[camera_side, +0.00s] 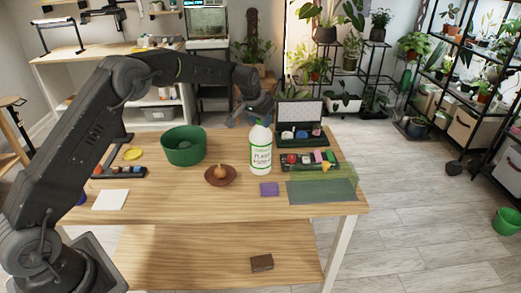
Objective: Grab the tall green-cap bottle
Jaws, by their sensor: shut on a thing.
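The tall bottle (260,150) is white with a green and white label and stands upright at the middle right of the wooden table. Its cap is hard to make out behind my gripper. My gripper (257,117) comes down from the upper left and is shut on the top of the bottle. The fingers are small and dark here, so their exact hold is hard to see. I cannot tell whether the bottle's base touches the table.
Left of the bottle are a brown saucer (233,176) with a small round item and a green pot (166,147). Close on its right are an open dark case (301,113) and a tray of colored items (289,166). A purple block (269,189) lies in front.

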